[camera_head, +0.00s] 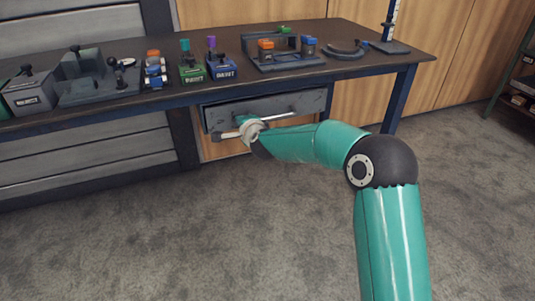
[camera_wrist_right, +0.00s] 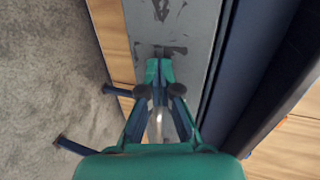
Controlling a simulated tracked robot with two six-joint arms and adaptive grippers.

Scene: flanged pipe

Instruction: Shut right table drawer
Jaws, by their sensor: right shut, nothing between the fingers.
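The right table drawer (camera_head: 310,102) is a worn grey front under the right part of the workbench, with a pale bar handle (camera_head: 280,116). I cannot tell how far it stands out from the bench frame. My right gripper (camera_head: 228,134) is at the left part of this front, partly hidden by its own wrist. In the right wrist view, the gripper (camera_wrist_right: 160,66) is shut and empty, with its fingertips against or very close to the grey drawer front (camera_wrist_right: 172,22). Whether they touch is unclear. My left gripper is not in view.
The dark workbench top (camera_head: 215,92) overhangs the drawer and carries several vices and colored fixtures. A blue bench leg (camera_head: 398,100) stands right of the drawer. The grey floor (camera_head: 200,230) in front is clear. A shelf (camera_head: 518,85) stands at the far right.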

